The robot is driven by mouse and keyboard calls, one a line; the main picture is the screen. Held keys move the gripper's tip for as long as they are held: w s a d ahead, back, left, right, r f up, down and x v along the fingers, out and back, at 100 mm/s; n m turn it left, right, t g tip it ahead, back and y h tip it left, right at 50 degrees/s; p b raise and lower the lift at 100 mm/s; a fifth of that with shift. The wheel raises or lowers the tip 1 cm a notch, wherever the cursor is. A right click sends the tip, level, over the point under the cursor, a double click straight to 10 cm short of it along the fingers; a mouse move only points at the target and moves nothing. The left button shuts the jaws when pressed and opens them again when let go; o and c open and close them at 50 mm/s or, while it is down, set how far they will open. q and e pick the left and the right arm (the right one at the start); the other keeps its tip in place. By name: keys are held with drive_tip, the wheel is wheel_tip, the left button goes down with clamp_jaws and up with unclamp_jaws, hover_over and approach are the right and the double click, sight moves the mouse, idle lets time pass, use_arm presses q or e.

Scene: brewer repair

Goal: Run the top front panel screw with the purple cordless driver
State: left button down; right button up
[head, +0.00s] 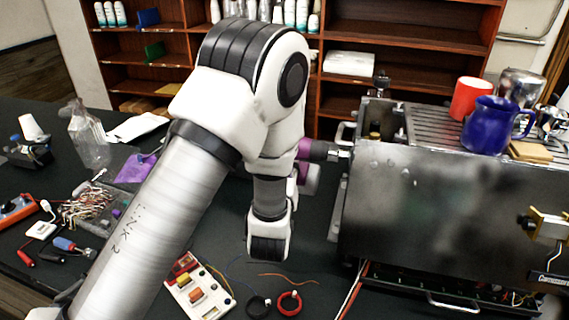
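The purple cordless driver (310,178) is beside my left arm, with its grey nose pointing right at the upper left edge of the brewer (440,200). Its bit end is close to that edge; I cannot tell whether it touches a screw. My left arm comes in from the left and covers much of the driver. My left gripper is mostly hidden behind the wrist; the driver is held off the table there. The top front panel screw cannot be made out. My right gripper is not in view.
A red mug (471,98) and a blue mug (488,126) stand on the brewer. Bottles and tools crowd the left; a wooden shelf (400,45) stands behind.

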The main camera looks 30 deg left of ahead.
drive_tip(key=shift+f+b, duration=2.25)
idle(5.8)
